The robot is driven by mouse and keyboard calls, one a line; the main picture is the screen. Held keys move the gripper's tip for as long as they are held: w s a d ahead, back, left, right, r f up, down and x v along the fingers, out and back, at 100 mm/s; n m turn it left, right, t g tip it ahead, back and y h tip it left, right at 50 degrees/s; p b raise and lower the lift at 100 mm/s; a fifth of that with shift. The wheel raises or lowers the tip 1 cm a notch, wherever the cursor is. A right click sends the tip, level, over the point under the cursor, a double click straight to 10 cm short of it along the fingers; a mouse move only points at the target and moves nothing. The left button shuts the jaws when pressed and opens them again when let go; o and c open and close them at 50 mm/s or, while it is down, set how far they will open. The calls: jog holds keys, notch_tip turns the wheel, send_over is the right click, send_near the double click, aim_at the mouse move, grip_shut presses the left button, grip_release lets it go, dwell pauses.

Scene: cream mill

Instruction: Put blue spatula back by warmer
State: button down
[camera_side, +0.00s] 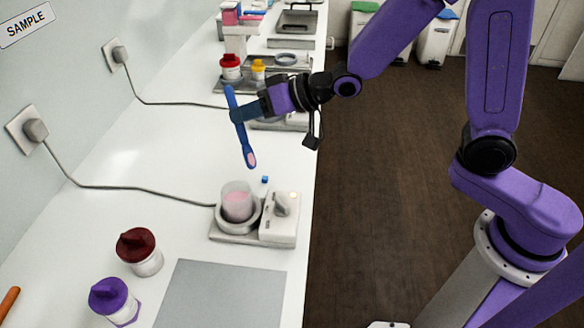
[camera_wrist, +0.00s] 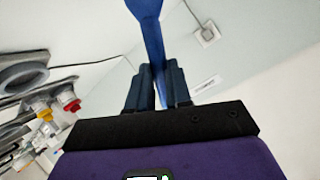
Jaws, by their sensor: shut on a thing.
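The blue spatula (camera_side: 242,132) is held in the air, nearly upright, with its pink-smeared tip pointing down. My gripper (camera_side: 240,113) is shut on it partway along its length. In the wrist view the spatula (camera_wrist: 152,38) sticks up from between the two fingers of my gripper (camera_wrist: 155,88). The warmer (camera_side: 256,222) stands below on the white bench, with a beaker of pink cream (camera_side: 237,204) in its round well. The spatula's tip is above and behind the beaker, apart from it.
A maroon-lidded jar (camera_side: 139,252), a purple-lidded jar (camera_side: 113,300) and a grey mat (camera_side: 222,296) are in front. A small blue cube (camera_side: 265,179) lies behind the warmer. Power cords run to wall sockets at left. More equipment (camera_side: 280,60) stands farther back.

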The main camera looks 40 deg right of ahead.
jog(key=s+d+f+m+g+h, duration=0.3)
jog(key=s+d+m+g+h, duration=0.55)
jog(key=s+d+m, duration=0.55)
jog(key=n+g, duration=0.1)
jog(key=n, duration=0.2)
send_over(298, 160)
jog(key=f, duration=0.9)
jog(key=shift+s+d, duration=0.2)
jog(key=shift+w+a+f, duration=0.1)
jog(key=shift+w+f, duration=0.05)
jog(key=shift+f, duration=0.8)
jog(key=shift+w+f, duration=0.1)
jog(key=shift+f, duration=0.85)
